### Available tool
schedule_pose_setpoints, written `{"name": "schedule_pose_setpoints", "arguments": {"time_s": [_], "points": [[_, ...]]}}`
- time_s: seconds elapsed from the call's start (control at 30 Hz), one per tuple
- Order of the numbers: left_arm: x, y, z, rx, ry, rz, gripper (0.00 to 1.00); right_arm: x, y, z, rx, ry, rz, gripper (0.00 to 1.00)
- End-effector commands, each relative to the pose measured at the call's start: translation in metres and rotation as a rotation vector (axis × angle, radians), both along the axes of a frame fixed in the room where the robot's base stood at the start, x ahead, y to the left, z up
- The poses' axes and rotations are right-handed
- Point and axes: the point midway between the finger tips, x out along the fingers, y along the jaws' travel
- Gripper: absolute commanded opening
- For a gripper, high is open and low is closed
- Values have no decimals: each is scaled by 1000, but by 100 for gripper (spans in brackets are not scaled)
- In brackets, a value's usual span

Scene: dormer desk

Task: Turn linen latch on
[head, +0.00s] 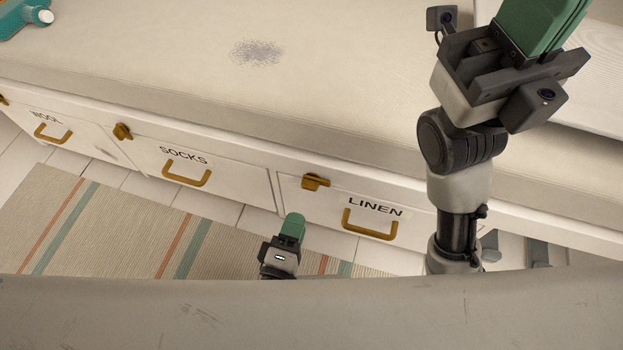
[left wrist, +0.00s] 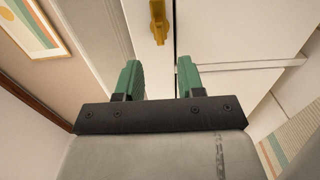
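The LINEN drawer front (head: 332,208) is closed in the bench's front. Its brass latch (head: 315,182) sits at the upper left of that front, lying roughly along its top edge. A brass latch, apparently the same one, shows in the left wrist view (left wrist: 158,22), beyond the fingertips. My left gripper (head: 293,226) is below and a little left of the latch, apart from it. Its green fingers (left wrist: 160,80) are spread with nothing between them. My right gripper (head: 545,22) is raised over the bench at upper right; its fingertips are cut off.
SOCKS (head: 183,156) and a partly cut-off drawer to its left have similar latches. A brass handle (head: 370,228) protrudes below the LINEN label. A striped rug (head: 110,225) lies on the floor. A teal object (head: 22,18) stands on the bench. A framed picture (left wrist: 32,28) hangs on the wall.

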Motion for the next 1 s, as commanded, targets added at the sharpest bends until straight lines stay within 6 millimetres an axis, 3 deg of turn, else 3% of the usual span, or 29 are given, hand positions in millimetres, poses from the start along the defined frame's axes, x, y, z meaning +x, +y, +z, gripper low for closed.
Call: {"name": "schedule_pose_setpoints", "arguments": {"time_s": [0.3, 0.5, 0.9, 1.0], "points": [[59, -19, -1, -3, -2, 2, 38, -5, 1, 4, -4, -42, -3, 0], [82, -27, -1, -1, -2, 0, 38, -8, 1, 7, -5, -59, -4, 0], [89, -29, 0, 1, 0, -1, 38, -8, 2, 8, -7, -60, -4, 0], [89, -29, 0, 1, 0, -1, 23, -8, 2, 8, -7, -60, -4, 0]]}}
